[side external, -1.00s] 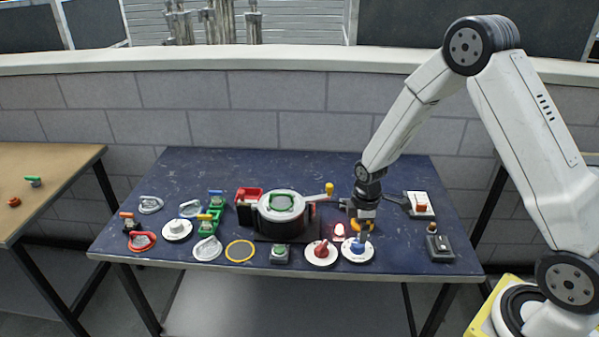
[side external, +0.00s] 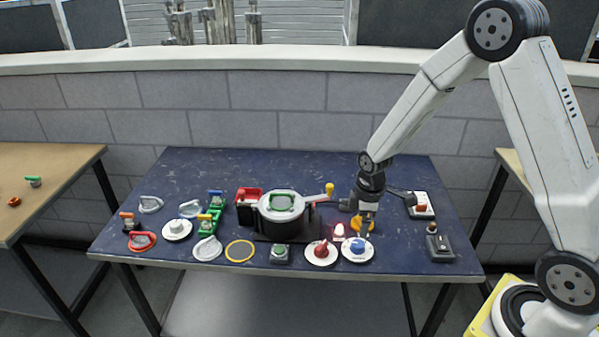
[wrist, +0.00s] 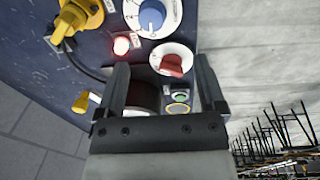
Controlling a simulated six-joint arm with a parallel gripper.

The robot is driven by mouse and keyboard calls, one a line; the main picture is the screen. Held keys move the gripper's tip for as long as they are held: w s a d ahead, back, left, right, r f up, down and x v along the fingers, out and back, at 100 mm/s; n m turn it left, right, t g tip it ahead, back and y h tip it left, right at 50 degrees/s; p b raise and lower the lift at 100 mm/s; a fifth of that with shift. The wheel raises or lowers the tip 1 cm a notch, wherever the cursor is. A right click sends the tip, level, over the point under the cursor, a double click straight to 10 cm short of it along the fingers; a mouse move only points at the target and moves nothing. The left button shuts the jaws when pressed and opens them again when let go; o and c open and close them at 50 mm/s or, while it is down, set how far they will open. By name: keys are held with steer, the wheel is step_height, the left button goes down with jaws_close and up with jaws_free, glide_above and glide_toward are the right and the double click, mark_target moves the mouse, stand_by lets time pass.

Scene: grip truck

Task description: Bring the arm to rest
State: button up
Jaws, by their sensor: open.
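My gripper (side external: 362,218) hangs over the right half of the dark blue table (side external: 195,165), behind the blue dial (side external: 357,246). It partly covers a yellow knob (side external: 367,224) in the side view. In the wrist view my gripper (wrist: 165,80) has its two dark fingers apart, with nothing held between them. The blue dial (wrist: 151,15), a red dial (wrist: 172,64) and the yellow knob (wrist: 82,17) lie ahead of the fingers. Whether a finger touches anything cannot be told.
A pot (side external: 282,207) with a long handle stands left of my gripper. A glowing red lamp (side external: 339,230) sits close in front. Boxes with a red button (side external: 421,207) and a lever (side external: 438,243) are at right. Several coloured handles fill the left side; the back of the table is clear.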

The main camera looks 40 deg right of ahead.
steer(key=s+a+r+m+t, duration=0.1)
steer(key=s+a+r+m, duration=0.5)
steer(key=s, duration=0.5)
steer(key=shift+a+r+m+t, duration=0.2)
steer(key=shift+r+m+t, duration=0.2)
steer(key=shift+r+m, duration=1.05)
steer(key=shift+r, duration=0.1)
